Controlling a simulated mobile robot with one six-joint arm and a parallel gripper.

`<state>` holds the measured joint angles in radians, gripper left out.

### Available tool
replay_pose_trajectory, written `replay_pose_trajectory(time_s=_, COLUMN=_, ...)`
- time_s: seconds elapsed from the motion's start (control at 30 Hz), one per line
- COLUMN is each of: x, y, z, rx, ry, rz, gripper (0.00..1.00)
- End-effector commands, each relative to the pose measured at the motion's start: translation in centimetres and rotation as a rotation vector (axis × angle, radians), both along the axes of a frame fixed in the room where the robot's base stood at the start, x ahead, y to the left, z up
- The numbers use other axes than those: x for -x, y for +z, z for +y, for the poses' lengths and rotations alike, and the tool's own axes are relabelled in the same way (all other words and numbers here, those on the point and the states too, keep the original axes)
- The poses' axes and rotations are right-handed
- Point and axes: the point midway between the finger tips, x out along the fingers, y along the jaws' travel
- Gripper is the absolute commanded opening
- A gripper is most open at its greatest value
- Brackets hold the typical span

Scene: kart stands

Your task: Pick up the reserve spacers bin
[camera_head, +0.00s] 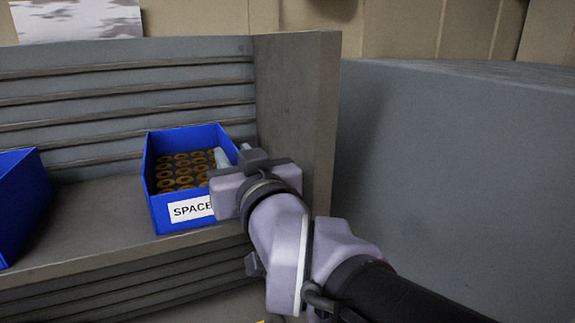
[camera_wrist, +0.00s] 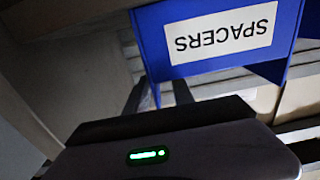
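The blue spacers bin (camera_head: 165,212) stands upright on the shelf in the head view, holding several orange-brown ring spacers (camera_head: 180,170). My gripper (camera_head: 232,154) is at its right side and covers the end of its white label. In the wrist view the bin (camera_wrist: 150,35) is upside down at the top, with its label reading SPACERS. There my gripper's dark fingers (camera_wrist: 158,93) stand apart on either side of the bin's side wall. One fingertip appears to be inside the bin, the other outside. Whether either finger touches the wall cannot be told.
Another blue bin (camera_head: 22,205) stands at the left edge of the shelf (camera_head: 95,235). An upright shelf end panel (camera_head: 295,120) is close to the right of my gripper. A large grey block (camera_head: 450,170) fills the right. The shelf between the two bins is clear.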

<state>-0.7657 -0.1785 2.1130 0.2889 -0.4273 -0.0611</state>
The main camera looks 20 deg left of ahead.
Motion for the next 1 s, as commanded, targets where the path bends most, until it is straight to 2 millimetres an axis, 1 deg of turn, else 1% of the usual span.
replay_pose_trajectory(time_s=0.03, x=-0.7, y=0.5, z=0.8, rx=0.003, ry=0.0, rz=0.003, gripper=0.29)
replay_pose_trajectory(time_s=0.13, x=-1.8, y=0.3, z=1.6, rx=0.001, ry=0.0, rz=0.001, gripper=0.29)
replay_pose_trajectory(time_s=0.37, x=-2.0, y=0.1, z=1.8, rx=0.0, ry=0.0, rz=0.0, gripper=0.29)
replay_pose_trajectory(time_s=0.47, x=-2.0, y=0.1, z=1.8, rx=0.0, ry=0.0, rz=0.0, gripper=0.11)
replay_pose_trajectory(time_s=0.5, x=-2.0, y=0.1, z=1.8, rx=0.0, ry=0.0, rz=0.0, gripper=0.04)
replay_pose_trajectory(time_s=0.53, x=-2.0, y=0.1, z=1.8, rx=0.0, ry=0.0, rz=0.0, gripper=0.0)
replay_pose_trajectory(time_s=1.0, x=-2.0, y=-0.1, z=1.7, rx=0.001, ry=0.0, rz=0.003, gripper=0.0)
